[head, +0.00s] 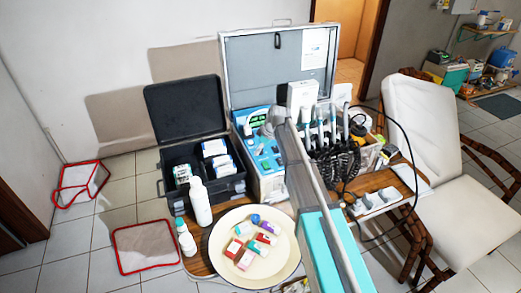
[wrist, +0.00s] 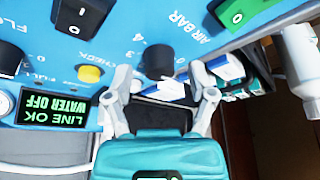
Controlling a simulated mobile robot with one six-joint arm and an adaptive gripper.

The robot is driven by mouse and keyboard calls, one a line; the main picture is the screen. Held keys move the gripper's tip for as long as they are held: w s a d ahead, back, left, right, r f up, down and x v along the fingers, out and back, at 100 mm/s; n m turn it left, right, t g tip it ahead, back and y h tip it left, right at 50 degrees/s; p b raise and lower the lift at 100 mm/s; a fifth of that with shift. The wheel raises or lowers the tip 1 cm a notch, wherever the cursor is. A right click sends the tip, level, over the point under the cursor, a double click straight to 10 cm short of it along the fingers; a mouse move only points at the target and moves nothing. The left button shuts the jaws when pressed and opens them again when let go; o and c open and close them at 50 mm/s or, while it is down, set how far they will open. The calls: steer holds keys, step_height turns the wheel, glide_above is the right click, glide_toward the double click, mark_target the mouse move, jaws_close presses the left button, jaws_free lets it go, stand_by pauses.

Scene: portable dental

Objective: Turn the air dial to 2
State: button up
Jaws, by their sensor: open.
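The air dial (wrist: 158,62) is a black round knob on the blue panel (wrist: 130,22), seen upside down in the wrist view. It is beside the "AIR BAR" lettering, with the numbers 3 and 4 printed near it. Its pointer setting cannot be read. My gripper (wrist: 160,72) is open, its two grey fingers spread to either side of the dial with gaps between. No contact with the knob shows. In the head view the blue panel (head: 264,157) is in the open grey case, partly behind my arm, and the dial cannot be made out.
A yellow button (wrist: 90,73), a lit green display (wrist: 57,110) and a green switch (wrist: 237,15) are close by on the panel. White-and-blue boxes are behind the right finger. In the head view, a white bottle (head: 200,200) and a round tray (head: 227,272) stand in front.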

jaws_close()
steer(key=shift+s+m, duration=0.1)
steer(key=shift+m, duration=0.3)
steer(key=m+t, duration=0.1)
steer(key=m, duration=0.2)
steer(key=shift+h, duration=0.3)
steer(key=m, duration=0.2)
steer(key=m+t+h, duration=0.1)
steer(key=m, duration=0.2)
steer(key=shift+s+m+h, duration=0.1)
steer(key=shift+m+h, duration=0.2)
steer(key=m+h, duration=0.1)
steer(key=m, duration=0.4)
steer(key=shift+a+t+h, duration=0.1)
steer(key=shift+t+h, duration=0.3)
steer(key=m+h, duration=0.1)
steer(key=m, duration=0.4)
steer(key=shift+m+h, duration=0.3)
steer(key=shift+h, duration=0.1)
steer(key=shift+g, duration=0.3)
